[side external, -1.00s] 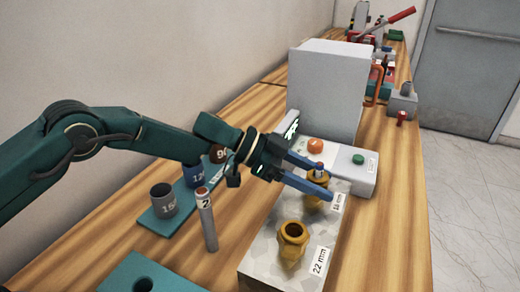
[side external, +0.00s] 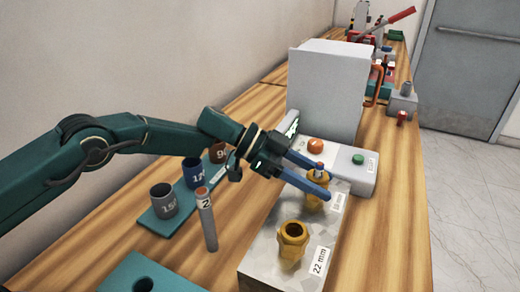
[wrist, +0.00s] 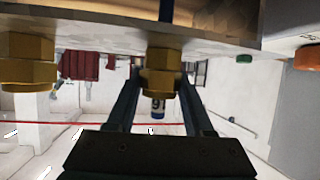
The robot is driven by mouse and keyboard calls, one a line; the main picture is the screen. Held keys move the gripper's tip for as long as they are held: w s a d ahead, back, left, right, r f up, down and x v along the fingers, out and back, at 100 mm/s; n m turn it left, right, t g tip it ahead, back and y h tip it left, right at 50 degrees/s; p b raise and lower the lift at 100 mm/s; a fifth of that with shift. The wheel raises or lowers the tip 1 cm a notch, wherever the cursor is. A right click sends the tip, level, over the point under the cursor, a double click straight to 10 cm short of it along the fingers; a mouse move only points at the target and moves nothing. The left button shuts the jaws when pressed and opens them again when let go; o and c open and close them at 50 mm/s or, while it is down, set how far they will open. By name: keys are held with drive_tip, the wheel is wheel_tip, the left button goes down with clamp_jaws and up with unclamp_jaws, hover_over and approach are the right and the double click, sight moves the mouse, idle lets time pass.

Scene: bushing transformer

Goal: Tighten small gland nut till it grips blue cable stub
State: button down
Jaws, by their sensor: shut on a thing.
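The small brass gland (side external: 316,191) stands upright on the grey metal block, beside a label whose number is hard to read. The blue cable stub (side external: 318,167) sticks up out of its top, showing a reddish end. My gripper (side external: 323,186) reaches in from the left, its two blue fingers on either side of the small gland nut and shut on it. In the wrist view the small gland nut (wrist: 160,80) sits between the fingers, with the blue stub (wrist: 158,106) and its printed mark poking past it. Whether the nut grips the stub cannot be seen.
A larger brass gland (side external: 292,240), labelled 22 mm, stands nearer on the block (side external: 262,262). A grey box with orange (side external: 315,146) and green (side external: 358,159) buttons sits behind. At left are a teal rack (side external: 158,224) of cups and an upright grey stub (side external: 207,220).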

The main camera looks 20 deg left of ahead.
drive_tip(key=shift+d+r, duration=0.1)
drive_tip(key=shift+d, duration=0.05)
drive_tip(key=shift+s+m+g, duration=0.15)
drive_tip(key=shift+m+g, duration=0.35)
unclamp_jaws()
drive_tip(key=shift+a, duration=0.2)
drive_tip(key=shift+v, duration=2.95)
